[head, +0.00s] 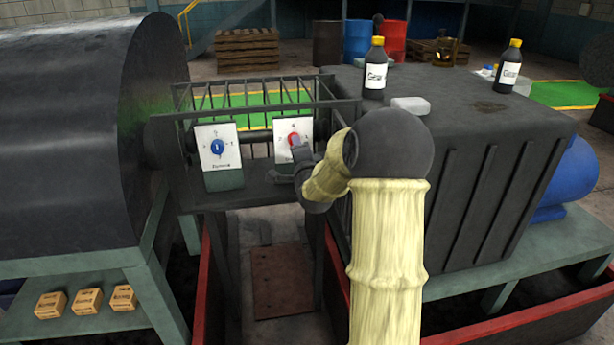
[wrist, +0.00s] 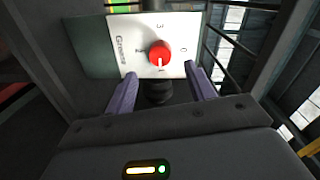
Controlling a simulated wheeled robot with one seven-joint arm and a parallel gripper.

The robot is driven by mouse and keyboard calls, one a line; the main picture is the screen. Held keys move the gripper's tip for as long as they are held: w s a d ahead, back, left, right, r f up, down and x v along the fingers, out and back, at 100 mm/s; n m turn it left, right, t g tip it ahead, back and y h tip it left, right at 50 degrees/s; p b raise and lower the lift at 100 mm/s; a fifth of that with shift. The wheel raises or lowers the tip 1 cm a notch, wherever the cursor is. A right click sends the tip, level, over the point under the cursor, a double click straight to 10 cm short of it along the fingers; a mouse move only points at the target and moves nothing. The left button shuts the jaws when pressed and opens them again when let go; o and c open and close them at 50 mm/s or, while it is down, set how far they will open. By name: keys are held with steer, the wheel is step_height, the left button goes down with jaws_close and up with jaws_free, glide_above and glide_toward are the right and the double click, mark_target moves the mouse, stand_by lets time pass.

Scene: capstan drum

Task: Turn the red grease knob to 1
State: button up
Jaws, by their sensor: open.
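The red grease knob (wrist: 160,52) is on a white panel (wrist: 125,28) lettered "Grease" in the wrist view. A white line on the knob points toward the bottom of that view; a small mark there may be a 1. In the head view the knob (head: 294,139) shows partly on the right-hand panel (head: 282,128). My gripper (wrist: 161,72) is open, with one purple finger on each side, below the knob in the wrist view. Neither finger visibly touches it. In the head view my gripper (head: 299,150) is right in front of the panel and hides part of it.
A second panel with a blue knob (head: 217,147) stands left of the grease panel. A barred cage (head: 255,95) is behind both. A large dark drum (head: 65,130) is at left. A dark housing (head: 490,130) with bottles (head: 375,72) on top is close at right.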

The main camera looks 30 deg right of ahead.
steer(key=b+v, duration=0.1)
steer(key=v, duration=1.1)
steer(key=s+a+f+n+g+y, duration=0.3)
steer(key=s+a+f+n+g, duration=0.25)
steer(key=a+f+n, duration=0.4)
steer(key=s+a+f+n+g+y, duration=0.1)
steer(key=s+a+f+n+g, duration=0.3)
steer(key=s, duration=0.3)
steer(key=s+a+f+n+g+y, duration=0.1)
steer(key=s+a+f+n+g, duration=0.3)
steer(key=s, duration=0.3)
step_height(320, 180, up, 13)
steer(key=d+n+p, duration=0.1)
steer(key=p, duration=1.1)
steer(key=shift+s+d+g, duration=0.2)
steer(key=shift+g, duration=0.15)
